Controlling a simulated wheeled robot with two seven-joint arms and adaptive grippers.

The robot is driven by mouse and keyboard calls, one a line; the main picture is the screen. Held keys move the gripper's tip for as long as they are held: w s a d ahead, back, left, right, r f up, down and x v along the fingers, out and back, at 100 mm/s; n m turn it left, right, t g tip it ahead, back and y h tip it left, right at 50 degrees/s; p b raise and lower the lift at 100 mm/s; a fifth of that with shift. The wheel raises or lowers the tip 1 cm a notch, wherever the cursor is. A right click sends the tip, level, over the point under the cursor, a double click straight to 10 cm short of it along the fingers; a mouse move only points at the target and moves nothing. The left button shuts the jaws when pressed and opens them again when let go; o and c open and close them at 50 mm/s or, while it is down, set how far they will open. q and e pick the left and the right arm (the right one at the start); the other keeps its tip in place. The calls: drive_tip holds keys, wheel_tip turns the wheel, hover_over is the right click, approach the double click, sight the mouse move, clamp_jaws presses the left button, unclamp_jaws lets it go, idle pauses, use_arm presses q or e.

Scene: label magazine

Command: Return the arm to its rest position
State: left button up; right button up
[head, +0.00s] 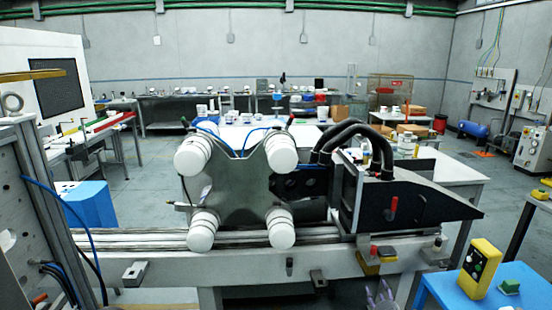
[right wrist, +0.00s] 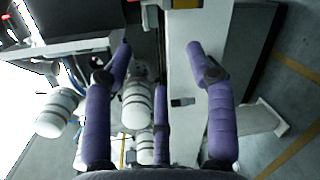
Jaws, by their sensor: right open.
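The label machine stands on a rail in the head view. It has a metal plate (head: 238,180) with several white rollers (head: 193,157) and a black housing (head: 410,205) with thick black hoses to the right. My right gripper (head: 380,295) shows only as purple fingertips at the bottom edge, in front of the rail. In the right wrist view my right gripper (right wrist: 160,60) has its purple fingers spread apart, with nothing between them. The white rollers (right wrist: 138,105) also show there, beyond the fingers. My left gripper is not in view.
A light beam (head: 160,268) runs across the front, under the machine. A blue box (head: 88,205) stands at the left. Grey floor shows behind.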

drive_tip(key=s+a+f+m+g+y+p, duration=0.25)
drive_tip(key=s+a+f+m+g, duration=0.55)
drive_tip(key=s+a+f+m, duration=0.65)
drive_tip(key=s+a+f+m+g+y, duration=0.1)
drive_tip(key=s+a+m+g, duration=0.1)
drive_tip(key=s, duration=0.7)
drive_tip(key=s+a+f+m+g, duration=0.2)
drive_tip(key=s+a+m, duration=0.3)
drive_tip(key=s, duration=0.5)
drive_tip(key=s+a+f+m+g+y, duration=0.1)
drive_tip(key=s+a+m+g, duration=0.3)
drive_tip(key=s, duration=0.6)
drive_tip(key=shift+a+f+y+p, duration=0.3)
drive_tip(key=shift+a+f+y, duration=0.1)
drive_tip(key=shift+f, duration=0.1)
